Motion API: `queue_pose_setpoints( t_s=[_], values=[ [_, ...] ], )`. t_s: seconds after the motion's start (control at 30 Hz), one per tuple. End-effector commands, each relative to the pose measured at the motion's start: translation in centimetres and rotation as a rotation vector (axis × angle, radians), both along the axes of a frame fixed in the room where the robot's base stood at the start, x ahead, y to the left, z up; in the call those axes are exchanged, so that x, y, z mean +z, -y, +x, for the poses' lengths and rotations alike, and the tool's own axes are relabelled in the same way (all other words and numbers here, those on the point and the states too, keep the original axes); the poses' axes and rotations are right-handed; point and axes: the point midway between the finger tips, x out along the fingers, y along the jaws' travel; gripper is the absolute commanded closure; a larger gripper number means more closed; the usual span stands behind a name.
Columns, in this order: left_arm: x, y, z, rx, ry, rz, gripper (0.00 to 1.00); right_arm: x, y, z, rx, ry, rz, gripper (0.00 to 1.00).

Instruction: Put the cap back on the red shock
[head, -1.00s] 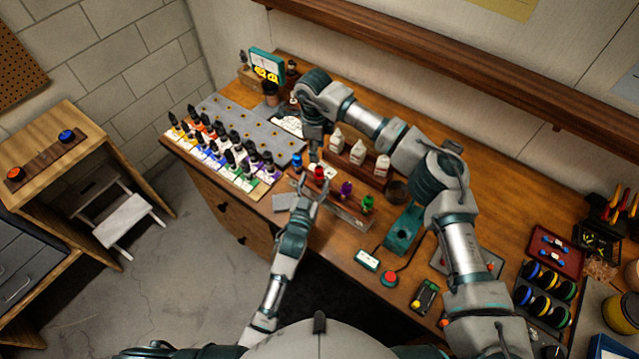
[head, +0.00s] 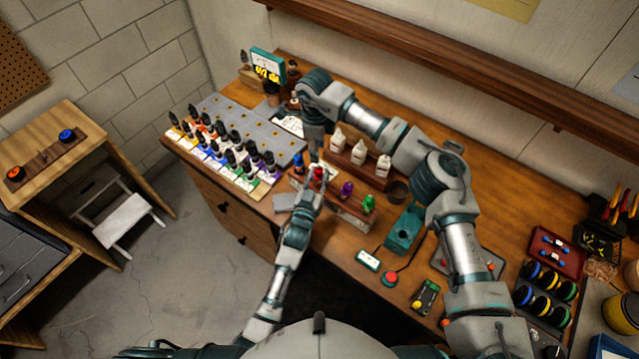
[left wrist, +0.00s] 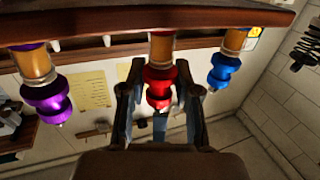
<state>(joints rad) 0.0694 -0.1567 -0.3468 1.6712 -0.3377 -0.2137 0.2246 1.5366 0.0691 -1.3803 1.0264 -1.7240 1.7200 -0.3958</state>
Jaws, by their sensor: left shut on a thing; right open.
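The red shock (head: 318,173) stands in a wooden rack (head: 350,216) near the front of the bench, with blue (head: 298,167), purple (head: 346,189) and green (head: 368,204) shocks in the same row. My left gripper (head: 316,182) is shut on the red shock from the front. I cannot make out the cap.
Three white bottles in a wooden holder (head: 345,172) stand right behind the rack. A tray of dark-capped bottles (head: 225,150) lies to the left. A teal fixture (head: 404,232) and a red button (head: 390,278) are to the right.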

Motion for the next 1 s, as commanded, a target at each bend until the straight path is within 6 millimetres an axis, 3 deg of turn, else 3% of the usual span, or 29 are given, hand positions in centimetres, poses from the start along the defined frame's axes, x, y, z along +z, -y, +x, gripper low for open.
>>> queue_pose_setpoints(
  t_s=[0.17,0.27,0.7,0.9,1.0],
  values=[
    [-0.2,-0.14,0.06,0.008,-0.003,0.01,1.0,-0.03,0.39,0.0,0.092,-0.002,0.002,0.52],
    [-0.23,-0.13,0.06,0.007,-0.003,0.01,1.0,-0.05,0.37,-0.05,0.26,-0.004,0.0,0.52],
    [-0.17,-0.1,0.06,0.005,-0.003,0.007,1.0,-0.05,0.1,-0.38,1.419,-0.019,-0.016,0.52],
    [-0.15,0.01,0.05,0.005,-0.002,0.008,1.0,-0.03,0.17,-0.48,1.796,-0.024,-0.025,0.52],
    [-0.14,0.01,0.05,0.005,-0.002,0.007,1.0,-0.03,0.16,-0.5,1.899,-0.026,-0.027,0.52]
  ],
)
